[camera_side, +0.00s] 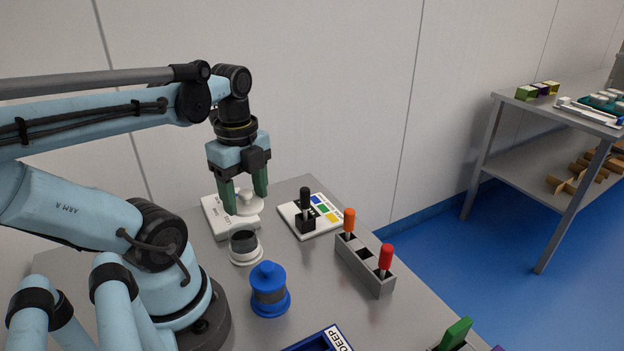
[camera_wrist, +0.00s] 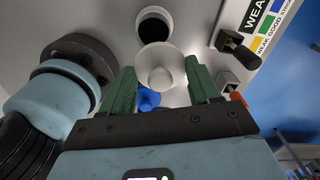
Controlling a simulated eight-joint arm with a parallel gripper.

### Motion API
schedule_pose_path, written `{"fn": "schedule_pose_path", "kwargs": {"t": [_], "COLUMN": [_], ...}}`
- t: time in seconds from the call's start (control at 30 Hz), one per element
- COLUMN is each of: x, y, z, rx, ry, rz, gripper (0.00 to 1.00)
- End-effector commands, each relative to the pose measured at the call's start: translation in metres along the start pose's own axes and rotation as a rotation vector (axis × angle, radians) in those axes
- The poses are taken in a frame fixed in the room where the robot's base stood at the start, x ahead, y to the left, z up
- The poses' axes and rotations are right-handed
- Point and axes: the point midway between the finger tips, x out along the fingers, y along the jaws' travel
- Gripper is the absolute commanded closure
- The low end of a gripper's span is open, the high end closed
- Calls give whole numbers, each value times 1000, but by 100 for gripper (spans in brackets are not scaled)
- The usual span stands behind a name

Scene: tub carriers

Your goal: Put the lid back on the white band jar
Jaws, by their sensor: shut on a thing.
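My gripper (camera_side: 246,192) is shut on a white round lid (camera_side: 248,205) with a knob. The lid also shows between the green fingers in the wrist view (camera_wrist: 160,69). The white band jar (camera_side: 244,246), dark with white bands, stands upright and uncovered on the table.
A blue-lidded jar (camera_side: 269,288) stands in front of the white band jar. The white block (camera_side: 217,221) lies behind. To the right are a labelled board (camera_side: 326,222) with a black lever and a grey rack (camera_side: 370,268) with orange and red handles. A blue tray (camera_side: 312,346) is at the front.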

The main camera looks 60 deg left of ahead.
Motion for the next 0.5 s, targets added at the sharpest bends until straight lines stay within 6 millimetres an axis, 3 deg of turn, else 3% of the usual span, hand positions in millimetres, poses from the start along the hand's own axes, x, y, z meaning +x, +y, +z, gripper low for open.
{"fn": "schedule_pose_path", "kwargs": {"t": [0.2, 0.5], "x": [-2, 11], "y": [7, 8], "z": [17, 18], "rx": [-89, -99], "ry": [0, 0], "rz": [0, 0], "gripper": [67, 67]}}
